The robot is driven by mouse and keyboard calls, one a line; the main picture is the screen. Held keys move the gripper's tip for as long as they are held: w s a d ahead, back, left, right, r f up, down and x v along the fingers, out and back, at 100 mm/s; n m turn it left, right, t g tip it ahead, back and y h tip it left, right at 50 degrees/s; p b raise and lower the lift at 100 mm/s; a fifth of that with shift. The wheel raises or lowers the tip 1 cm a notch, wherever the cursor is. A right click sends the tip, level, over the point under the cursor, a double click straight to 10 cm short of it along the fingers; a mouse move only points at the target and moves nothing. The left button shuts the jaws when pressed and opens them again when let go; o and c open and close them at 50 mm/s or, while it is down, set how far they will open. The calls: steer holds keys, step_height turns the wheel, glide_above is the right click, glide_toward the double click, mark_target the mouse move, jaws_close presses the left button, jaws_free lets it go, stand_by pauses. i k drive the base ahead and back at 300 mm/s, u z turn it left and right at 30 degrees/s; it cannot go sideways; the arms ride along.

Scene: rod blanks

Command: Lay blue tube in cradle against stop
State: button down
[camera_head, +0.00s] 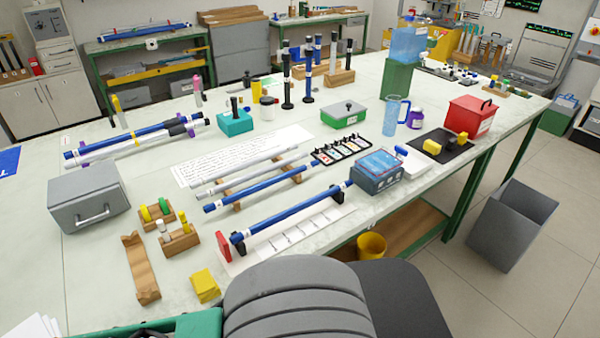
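A long blue tube (285,218) lies along the front of the bench over a white marked plate (290,240). It appears to rest on dark cradle supports, one at the left (238,247) and one near the right (337,194). A red stop (223,247) stands at the left end, close to the tube's end; I cannot tell whether they touch. A second blue tube (250,193) lies on a wooden rack (290,178) behind, with grey tubes (245,164) beside it. My gripper is not in view; dark grey parts of my own body fill the bottom middle.
A blue box (376,172) stands by the front tube's right end. A grey case (89,197), wooden blocks and a yellow block (205,285) are at left. More blue tubes (125,143) lie behind. A grey bin (510,224) stands on the floor at right.

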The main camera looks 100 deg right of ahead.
mark_target(235, 238)
steer(key=u, duration=0.8)
steer(key=k, duration=2.15)
steer(key=z, duration=1.7)
